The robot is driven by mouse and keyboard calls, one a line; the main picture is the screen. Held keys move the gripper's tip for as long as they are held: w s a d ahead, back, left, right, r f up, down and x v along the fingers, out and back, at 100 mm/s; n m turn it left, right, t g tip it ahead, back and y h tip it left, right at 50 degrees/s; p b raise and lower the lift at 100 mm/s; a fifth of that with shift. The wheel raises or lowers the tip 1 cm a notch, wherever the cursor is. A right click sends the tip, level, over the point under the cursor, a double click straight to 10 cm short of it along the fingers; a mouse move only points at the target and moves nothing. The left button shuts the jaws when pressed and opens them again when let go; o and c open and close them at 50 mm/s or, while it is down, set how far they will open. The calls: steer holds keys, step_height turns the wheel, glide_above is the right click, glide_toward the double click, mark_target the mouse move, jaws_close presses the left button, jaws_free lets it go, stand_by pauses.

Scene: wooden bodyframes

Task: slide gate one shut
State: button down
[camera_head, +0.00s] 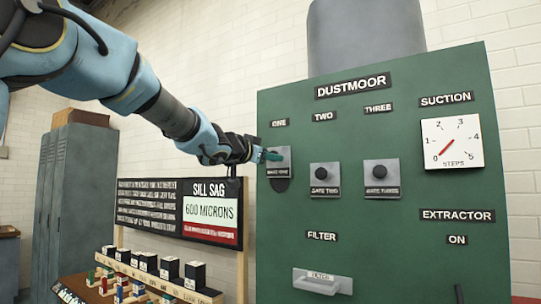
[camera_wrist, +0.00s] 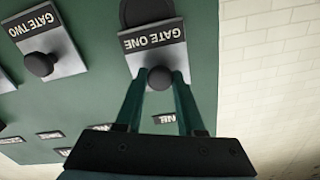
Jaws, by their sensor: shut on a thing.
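Gate one is a grey plate (camera_head: 278,162) at the left of the green Dustmoor panel. It sits higher than the other gates, and part of a dark round opening (camera_head: 280,185) shows below it. In the wrist view, which is upside down, the gate one plate (camera_wrist: 154,42) and the dark opening (camera_wrist: 145,12) show too. My gripper (camera_head: 268,156) reaches the plate from the left. In the wrist view, my gripper (camera_wrist: 159,82) has its green fingers on both sides of the dark round knob (camera_wrist: 160,77), shut on it.
Gate two (camera_head: 324,190) and gate three (camera_head: 381,192) stand to the right, with no opening showing. The suction dial (camera_head: 452,145) and filter handle (camera_head: 322,281) are on the same panel (camera_head: 400,245). A Sill Sag sign (camera_head: 180,210) stands left, below my arm.

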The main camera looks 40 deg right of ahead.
step_height(320, 180, down, 6)
steer(key=b, duration=0.3)
steer(key=c, duration=0.5)
jaws_free()
steer(key=shift+r, duration=0.1)
steer(key=shift+a, duration=0.1)
glide_toward(278, 177)
steer(key=b+v, duration=0.1)
steer(key=v, duration=0.3)
steer(key=shift+a, duration=0.4)
